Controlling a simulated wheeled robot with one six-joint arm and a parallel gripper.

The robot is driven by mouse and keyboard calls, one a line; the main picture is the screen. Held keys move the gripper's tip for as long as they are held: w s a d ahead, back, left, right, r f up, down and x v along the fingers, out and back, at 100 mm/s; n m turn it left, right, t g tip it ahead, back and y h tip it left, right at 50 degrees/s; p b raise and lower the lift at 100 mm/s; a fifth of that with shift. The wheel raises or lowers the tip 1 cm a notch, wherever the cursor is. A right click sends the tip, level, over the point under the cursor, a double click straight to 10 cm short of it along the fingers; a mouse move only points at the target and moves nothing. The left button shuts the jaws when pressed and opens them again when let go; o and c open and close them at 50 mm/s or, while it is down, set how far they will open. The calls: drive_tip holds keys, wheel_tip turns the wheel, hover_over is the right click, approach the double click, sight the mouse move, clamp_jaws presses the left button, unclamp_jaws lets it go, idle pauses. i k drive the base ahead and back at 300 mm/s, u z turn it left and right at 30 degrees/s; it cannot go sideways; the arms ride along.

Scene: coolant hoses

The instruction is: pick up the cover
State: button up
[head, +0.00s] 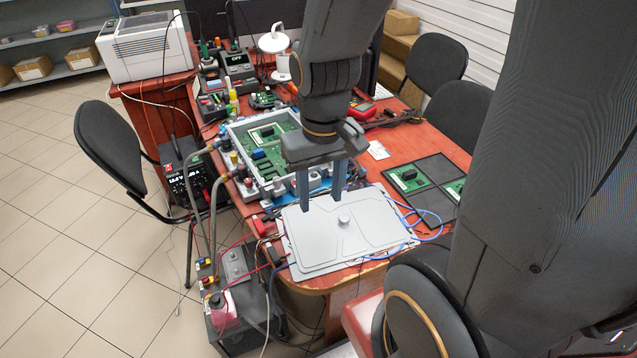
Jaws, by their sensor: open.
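The cover (365,243) is a flat light-grey plate with rounded corners and shallow lines pressed into it. It lies flat near the front end of the red table. A round knob (344,215) stands up from its middle. My gripper (321,204) points down above the cover, with its two blue-grey fingers apart. Nothing is between the fingers. I cannot tell how far the tips are above the plate.
Behind the cover is an open grey-framed box with green circuit boards (262,136). A dark mat (432,178) with boards lies to the right. Blue cables (432,232) run by the cover's right edge. Hoses (198,200) and a grey unit (236,262) stand at the left front.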

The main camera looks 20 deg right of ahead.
sight(332, 234)
drive_tip(key=k, duration=1)
drive_tip(key=z, duration=1.8)
drive_tip(key=i, duration=0.95)
drive_tip(key=u, duration=1.35)
